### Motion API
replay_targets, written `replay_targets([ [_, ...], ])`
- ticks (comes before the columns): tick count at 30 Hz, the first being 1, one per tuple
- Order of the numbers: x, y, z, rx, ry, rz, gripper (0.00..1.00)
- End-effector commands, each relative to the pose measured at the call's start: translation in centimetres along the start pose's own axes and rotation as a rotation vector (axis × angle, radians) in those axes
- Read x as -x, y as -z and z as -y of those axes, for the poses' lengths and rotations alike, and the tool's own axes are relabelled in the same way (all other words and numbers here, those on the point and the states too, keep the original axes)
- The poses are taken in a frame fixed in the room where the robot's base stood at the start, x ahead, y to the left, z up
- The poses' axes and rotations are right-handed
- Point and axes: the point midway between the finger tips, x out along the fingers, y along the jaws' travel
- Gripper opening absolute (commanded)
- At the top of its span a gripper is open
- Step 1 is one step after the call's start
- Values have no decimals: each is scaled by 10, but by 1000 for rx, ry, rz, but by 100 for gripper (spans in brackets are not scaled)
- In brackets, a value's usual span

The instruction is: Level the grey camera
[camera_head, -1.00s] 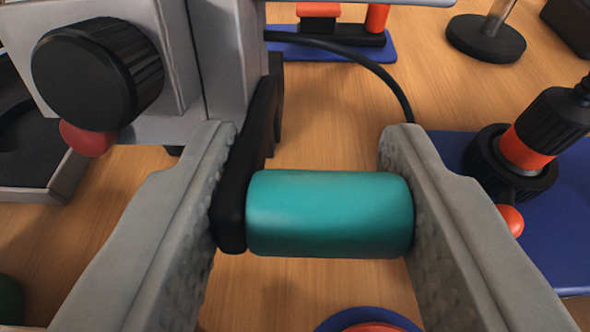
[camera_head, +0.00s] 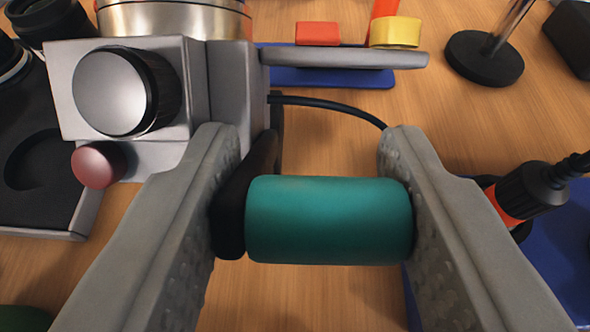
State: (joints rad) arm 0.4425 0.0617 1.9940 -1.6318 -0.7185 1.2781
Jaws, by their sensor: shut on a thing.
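The grey camera (camera_head: 200,80), a boxy body with a large black knob (camera_head: 125,90) and a red button (camera_head: 98,164), stands at upper left, beyond my gripper. A silver ring (camera_head: 175,18) sits at its top edge, and a grey plate (camera_head: 345,59) reaches out to its right. My gripper (camera_head: 315,215) is shut around a teal cylinder (camera_head: 330,220). A black lever (camera_head: 243,200) lies between the cylinder's left end and the left finger and runs up toward the camera's right side. Its far end is partly hidden by the left finger.
A black foam tray (camera_head: 75,215) with round recesses is at left. A blue mat (camera_head: 565,250) with a black and orange tool (camera_head: 530,195) is at right. A round black stand base (camera_head: 484,58) is at upper right. A black cable (camera_head: 335,108) curves behind my gripper. Wood shows between.

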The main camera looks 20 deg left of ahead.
Motion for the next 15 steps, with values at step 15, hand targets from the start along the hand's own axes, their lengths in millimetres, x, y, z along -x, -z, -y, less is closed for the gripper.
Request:
replay_targets([
  [15, -12, 23, -6, -2, -14, -4, 1],
])
